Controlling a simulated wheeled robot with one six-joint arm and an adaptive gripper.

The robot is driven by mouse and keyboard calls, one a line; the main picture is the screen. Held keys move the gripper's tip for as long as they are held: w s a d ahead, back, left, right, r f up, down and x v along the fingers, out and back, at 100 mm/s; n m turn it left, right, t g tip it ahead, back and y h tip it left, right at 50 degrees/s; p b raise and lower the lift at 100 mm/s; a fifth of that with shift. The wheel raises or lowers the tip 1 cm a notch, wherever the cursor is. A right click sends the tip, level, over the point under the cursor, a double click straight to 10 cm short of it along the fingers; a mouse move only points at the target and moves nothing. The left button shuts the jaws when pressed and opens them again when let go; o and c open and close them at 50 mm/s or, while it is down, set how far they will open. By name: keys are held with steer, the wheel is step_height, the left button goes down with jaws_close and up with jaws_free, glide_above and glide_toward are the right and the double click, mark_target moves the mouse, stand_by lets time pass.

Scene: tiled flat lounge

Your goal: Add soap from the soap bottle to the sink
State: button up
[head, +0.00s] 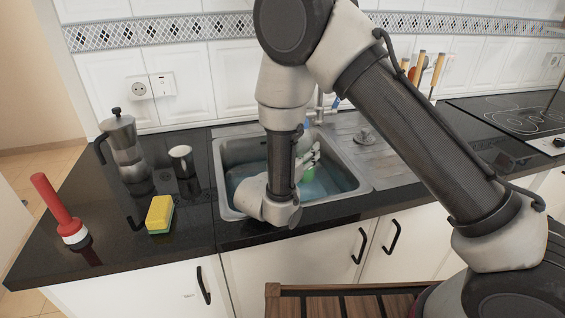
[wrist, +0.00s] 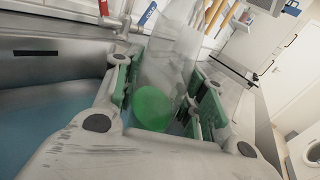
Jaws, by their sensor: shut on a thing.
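The soap bottle (wrist: 170,62) is clear, with a round patch of green soap (wrist: 152,108) at its near end. My gripper (wrist: 166,88) is shut on it, with a green-padded finger on each side. In the head view my gripper (head: 309,157) is over the sink (head: 229,163), and a bit of green (head: 309,176) shows below the fingers. The sink is a steel basin holding bluish water (head: 335,180). My arm hides part of the basin and most of the bottle in the head view, so I cannot tell the bottle's exact tilt.
A steel drainboard (head: 375,160) and a hob (head: 515,115) lie right. A slatted wooden seat (head: 345,303) stands in front.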

steer(key=shift+s+d+r+n, duration=0.1)
steer(key=shift+r+n, duration=0.1)
steer(key=shift+n, duration=0.45)
steer(key=shift+d+r+n, duration=0.1)
steer(key=shift+r+n, duration=0.05)
steer(key=shift+n, duration=0.5)
steer(key=shift+f+n, duration=0.35)
steer(key=shift+n, duration=0.55)
steer(key=shift+r+n, duration=0.5)
steer(key=shift+n, duration=0.5)
steer(key=shift+s+d+f+n, duration=0.1)
steer(key=shift+s+d+n, duration=0.15)
steer(key=shift+n, duration=0.4)
steer(key=shift+s+d+f+n, duration=0.15)
steer(key=shift+d+n, duration=0.2)
steer(key=shift+n, duration=0.3)
steer(key=shift+s+d+n, duration=0.1)
steer(key=shift+n, duration=0.2)
steer(key=shift+s+d+r+n+p, duration=0.1)
steer(key=shift+s+d+n+p, duration=0.2)
steer(key=shift+n, duration=0.55)
steer(key=shift+s+d+r+n+p, duration=0.1)
steer(key=shift+d+n+p, duration=0.2)
steer(key=shift+n, duration=0.55)
stand_by(0.9)
steer(key=shift+f, duration=0.2)
stand_by(0.4)
